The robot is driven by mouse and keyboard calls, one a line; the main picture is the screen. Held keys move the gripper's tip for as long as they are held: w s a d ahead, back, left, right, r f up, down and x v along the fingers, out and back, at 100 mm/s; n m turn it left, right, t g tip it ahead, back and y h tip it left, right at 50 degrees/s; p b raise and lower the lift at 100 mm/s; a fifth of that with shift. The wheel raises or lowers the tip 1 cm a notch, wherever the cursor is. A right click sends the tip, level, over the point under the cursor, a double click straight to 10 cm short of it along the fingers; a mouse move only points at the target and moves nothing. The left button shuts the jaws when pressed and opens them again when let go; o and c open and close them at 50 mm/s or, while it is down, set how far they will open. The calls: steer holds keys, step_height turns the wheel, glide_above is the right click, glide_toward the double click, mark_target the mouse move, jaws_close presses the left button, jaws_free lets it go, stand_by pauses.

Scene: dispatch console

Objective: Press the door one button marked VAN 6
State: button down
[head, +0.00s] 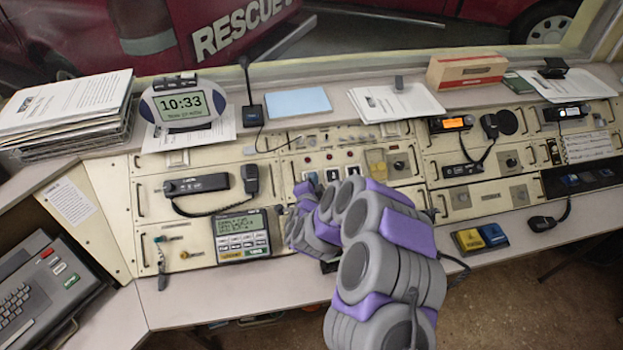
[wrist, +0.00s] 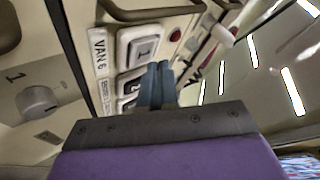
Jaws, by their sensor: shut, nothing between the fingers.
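In the wrist view, a white label reading VAN 6 (wrist: 99,48) stands beside a pale square button marked 1 (wrist: 143,46) in a dark-edged frame. Below it is a second button marked 2 (wrist: 128,86), partly covered by my fingers. My gripper (wrist: 162,72) is shut and empty, its fingertips in front of the lower right of button 1 and the right of button 2. I cannot tell whether they touch the panel.
A grey knob (wrist: 37,101) sits left of the buttons in the wrist view, and a red lamp (wrist: 175,34) to their right. A dark handle (wrist: 150,10) juts out above. In the head view, a handset (head: 250,179) and a keypad display (head: 241,236) lie left of my arm.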

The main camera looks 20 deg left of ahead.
steer(key=shift+a, duration=0.2)
steer(key=shift+d, duration=0.25)
steer(key=shift+a, duration=0.1)
steer(key=shift+w+a+f+b, duration=0.15)
steer(key=shift+a+f+b, duration=0.15)
steer(key=shift+b, duration=0.3)
steer(key=shift+d, duration=0.1)
steer(key=shift+w+f+b, duration=0.2)
steer(key=shift+f+b, duration=0.2)
steer(key=shift+b, duration=0.1)
stand_by(0.7)
steer(key=shift+r, duration=0.1)
steer(key=shift+s+d+r+p, duration=0.2)
steer(key=shift+s+r+p, duration=0.15)
steer(key=shift+r, duration=0.35)
steer(key=shift+s+r, duration=0.1)
